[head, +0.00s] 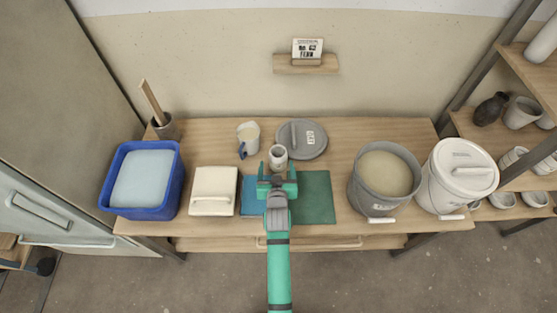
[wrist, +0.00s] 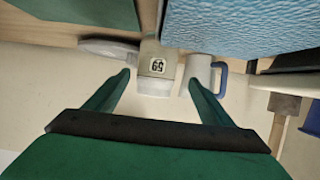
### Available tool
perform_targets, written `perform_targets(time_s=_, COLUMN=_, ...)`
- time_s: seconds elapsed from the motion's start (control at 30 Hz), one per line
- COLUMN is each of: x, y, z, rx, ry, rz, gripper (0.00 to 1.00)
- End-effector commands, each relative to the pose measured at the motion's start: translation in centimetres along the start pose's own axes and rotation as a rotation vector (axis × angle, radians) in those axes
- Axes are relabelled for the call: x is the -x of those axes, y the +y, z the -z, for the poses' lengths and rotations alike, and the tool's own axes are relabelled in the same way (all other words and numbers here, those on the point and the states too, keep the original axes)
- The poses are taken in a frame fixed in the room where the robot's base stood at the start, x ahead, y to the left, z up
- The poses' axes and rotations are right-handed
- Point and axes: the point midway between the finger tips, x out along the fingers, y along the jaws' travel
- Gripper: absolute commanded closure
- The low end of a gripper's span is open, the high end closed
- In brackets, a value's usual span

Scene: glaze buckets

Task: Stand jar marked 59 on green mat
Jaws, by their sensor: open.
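The jar marked 59 (head: 278,154) is a small pale jar standing upright on the table behind the mats; my gripper partly hides its base in the head view. In the wrist view the jar (wrist: 158,68) appears inverted, its 59 label facing me. My gripper (head: 277,177) is open, its fingertips in line with either side of the jar in the wrist view (wrist: 160,80). I cannot tell whether the jar is between the fingers or just beyond them. The green mat (head: 317,198) lies bare at the right of my gripper, its left part hidden by the arm.
A blue mat (head: 250,192) adjoins on the left. A mug with a blue handle (head: 248,139) and a grey lid (head: 301,140) stand close to the jar. A cream box (head: 213,190), blue tub (head: 115,204), open grey bucket (head: 384,196) and lidded white bucket (head: 457,178) flank the mats.

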Motion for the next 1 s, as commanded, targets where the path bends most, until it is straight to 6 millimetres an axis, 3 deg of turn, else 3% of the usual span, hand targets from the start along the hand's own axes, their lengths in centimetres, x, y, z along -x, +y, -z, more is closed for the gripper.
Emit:
perform_targets(time_s=0.27, x=-2.0, y=0.2, z=0.1, rx=-0.002, ry=0.002, rz=0.0, gripper=0.25)
perform_targets(time_s=0.6, x=-6.1, y=0.6, z=0.1, rx=-0.001, ry=0.001, rz=0.001, gripper=0.25)
perform_targets(time_s=0.87, x=-6.3, y=0.6, z=0.0, rx=0.0, ry=0.001, rz=0.001, gripper=0.25)
perform_targets(time_s=1.0, x=-6.3, y=0.6, z=0.0, rx=0.0, ry=0.001, rz=0.001, gripper=0.53)
